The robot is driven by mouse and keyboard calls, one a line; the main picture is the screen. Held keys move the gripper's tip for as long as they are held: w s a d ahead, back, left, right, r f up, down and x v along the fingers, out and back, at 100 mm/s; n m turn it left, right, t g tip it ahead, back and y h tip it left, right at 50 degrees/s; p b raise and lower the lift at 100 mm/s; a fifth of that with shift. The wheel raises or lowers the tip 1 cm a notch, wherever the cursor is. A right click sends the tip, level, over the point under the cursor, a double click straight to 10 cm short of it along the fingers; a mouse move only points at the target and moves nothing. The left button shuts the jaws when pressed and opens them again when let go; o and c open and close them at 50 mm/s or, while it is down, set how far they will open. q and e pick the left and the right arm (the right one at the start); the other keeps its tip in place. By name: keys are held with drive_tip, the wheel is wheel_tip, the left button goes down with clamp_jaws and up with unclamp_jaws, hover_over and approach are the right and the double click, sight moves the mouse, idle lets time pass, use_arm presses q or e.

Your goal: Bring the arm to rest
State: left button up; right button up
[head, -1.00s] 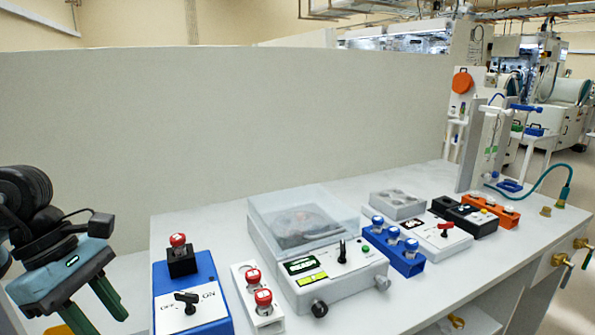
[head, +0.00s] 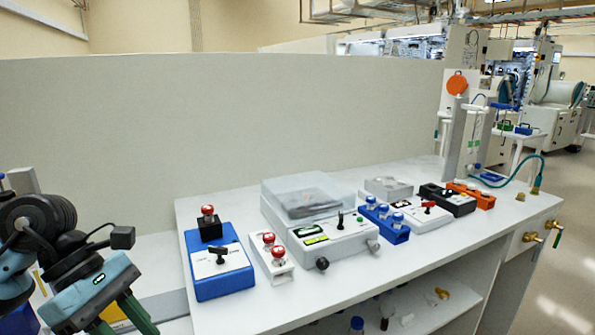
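My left arm comes in at the lower left. Its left gripper (head: 121,322) has a teal body and two green fingers pointing down, cut off by the bottom edge of the view. The fingers are apart with nothing visible between them, left of the workbench (head: 330,292) and clear of the things on it. The closest of these is a blue box (head: 222,281) with a black knob switch and a red-capped vial in a black block. My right gripper is not in view.
On the bench stand a white rack (head: 280,270) with red-capped vials, a clear-lidded device (head: 340,240), a blue rack (head: 396,236) with vials, a white switch box (head: 412,217) and an orange rack (head: 482,199). A grey partition (head: 200,120) stands behind. Brass valves (head: 532,237) stick out at right.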

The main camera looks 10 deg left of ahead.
use_arm(q)
drive_tip(key=s+d+f+n+h+p, duration=0.1)
drive_tip(key=s+d+n+h+p, duration=0.1)
drive_tip(key=d+n+h, duration=0.95)
drive_tip(key=a+f+n+t+y+p, duration=0.35)
drive_tip(key=f+n+t+y, duration=1)
drive_tip(key=n, duration=1.55)
drive_tip(key=s+a+f+n+g+y, duration=0.1)
drive_tip(key=s+f+n+g, duration=0.1)
drive_tip(key=s+f+n, duration=0.4)
drive_tip(key=s+a+f+n+g+y, duration=0.1)
drive_tip(key=s+f+n, duration=0.4)
drive_tip(key=s+f, duration=0.9)
drive_tip(key=shift+a+f+n+g+y, duration=0.35)
drive_tip(key=shift+f+y, duration=0.05)
drive_tip(key=shift+f, duration=0.25)
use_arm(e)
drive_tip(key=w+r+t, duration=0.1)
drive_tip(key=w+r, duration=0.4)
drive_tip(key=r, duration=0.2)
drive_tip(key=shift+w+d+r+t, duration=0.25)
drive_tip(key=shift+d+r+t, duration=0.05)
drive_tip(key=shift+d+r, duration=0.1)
